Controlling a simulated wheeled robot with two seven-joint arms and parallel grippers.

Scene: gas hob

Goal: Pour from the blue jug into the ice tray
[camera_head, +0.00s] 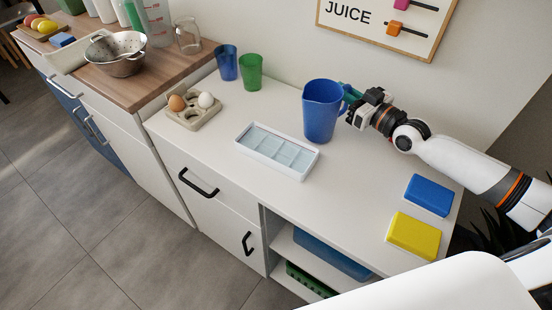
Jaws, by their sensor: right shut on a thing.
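The blue jug (321,112) is upright at the back of the white counter, behind and to the right of the ice tray. My right gripper (351,99) is shut on the jug at its right side, where the handle is. The gripper hides part of the handle. I cannot tell whether the jug's base touches the counter. The ice tray (243,149) is white with pale blue compartments and lies flat near the counter's middle. The jug's contents are not visible. My left gripper is not in view.
An egg holder (187,122) with a brown and a white egg stands left of the tray. A blue cup (227,62) and a green cup (250,72) stand behind it. A blue block (429,194) and a yellow block (414,235) lie at the right.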

